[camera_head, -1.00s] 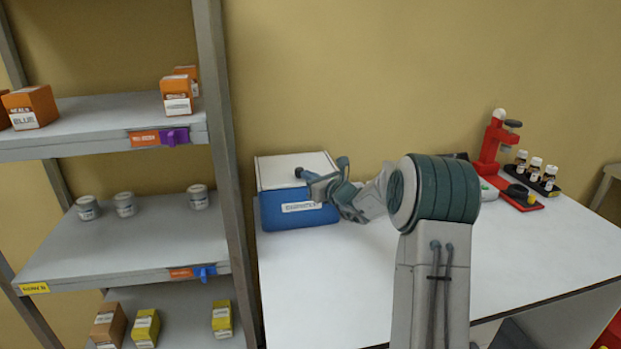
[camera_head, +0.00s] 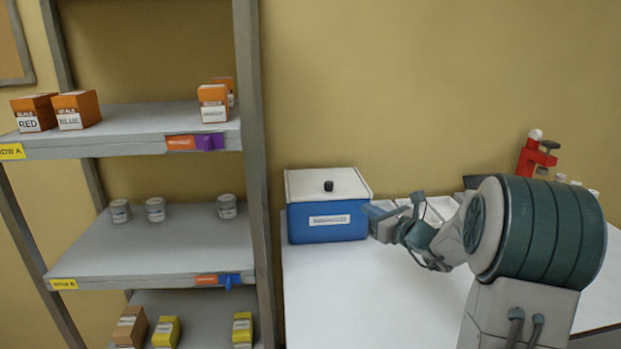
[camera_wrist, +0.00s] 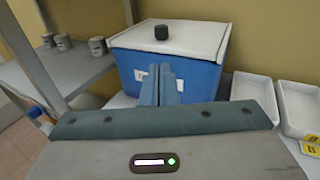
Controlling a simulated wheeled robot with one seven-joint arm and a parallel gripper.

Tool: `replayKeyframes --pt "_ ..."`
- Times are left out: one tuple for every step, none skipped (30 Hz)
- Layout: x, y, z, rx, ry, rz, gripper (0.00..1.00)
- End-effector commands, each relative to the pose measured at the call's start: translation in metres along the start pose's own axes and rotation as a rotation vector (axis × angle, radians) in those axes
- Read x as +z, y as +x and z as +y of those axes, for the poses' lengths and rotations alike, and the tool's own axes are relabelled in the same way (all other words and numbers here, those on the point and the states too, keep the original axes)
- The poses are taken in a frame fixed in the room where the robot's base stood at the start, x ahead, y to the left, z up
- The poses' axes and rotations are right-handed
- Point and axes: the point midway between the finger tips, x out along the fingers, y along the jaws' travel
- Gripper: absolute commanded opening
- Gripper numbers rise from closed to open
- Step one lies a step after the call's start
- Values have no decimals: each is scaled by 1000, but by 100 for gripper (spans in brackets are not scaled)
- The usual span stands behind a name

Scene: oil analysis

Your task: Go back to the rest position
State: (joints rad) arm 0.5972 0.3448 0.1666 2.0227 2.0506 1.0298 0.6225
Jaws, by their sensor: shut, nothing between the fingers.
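My gripper (camera_head: 378,222) is at the right side of a blue box with a white lid (camera_head: 327,225) on the white table in the head view. In the wrist view, my gripper (camera_wrist: 160,84) shows its two fingers close together with nothing between them. The blue box (camera_wrist: 195,80) stands in front of the fingers, its lid on and a dark knob on top. I cannot tell the exact gap between the fingertips and the box. My arm covers much of the table's right side.
A shelf rack (camera_head: 150,245) with orange boxes, small jars and yellow boxes stands left of the table (camera_head: 350,300). White trays (camera_wrist: 255,92) lie right of the blue box. A red device (camera_head: 536,155) stands at the back right. The table's front left is clear.

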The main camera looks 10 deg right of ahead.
Motion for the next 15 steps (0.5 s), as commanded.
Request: replayKeyframes --pt "3 1 11 27 -30 13 0" --pt "4 1 20 50 -56 25 0" --pt "6 0 34 89 -100 46 0" --pt "7 0 47 124 -143 64 0" --pt "7 -2 61 164 -189 85 0" --pt "7 -5 82 223 -260 114 0" --pt "7 -8 97 270 -317 137 0" --pt "6 -13 112 317 -377 160 0" --pt "4 -20 132 380 -455 188 0" --pt "2 -25 146 428 -515 209 0" --pt "0 -32 158 475 -575 228 0" --pt "-2 -41 175 538 -654 251 0" --pt "-5 -48 186 584 -716 268 0" --pt "-8 -56 196 631 -775 285 0" --pt "-11 -67 209 692 -857 305 0"
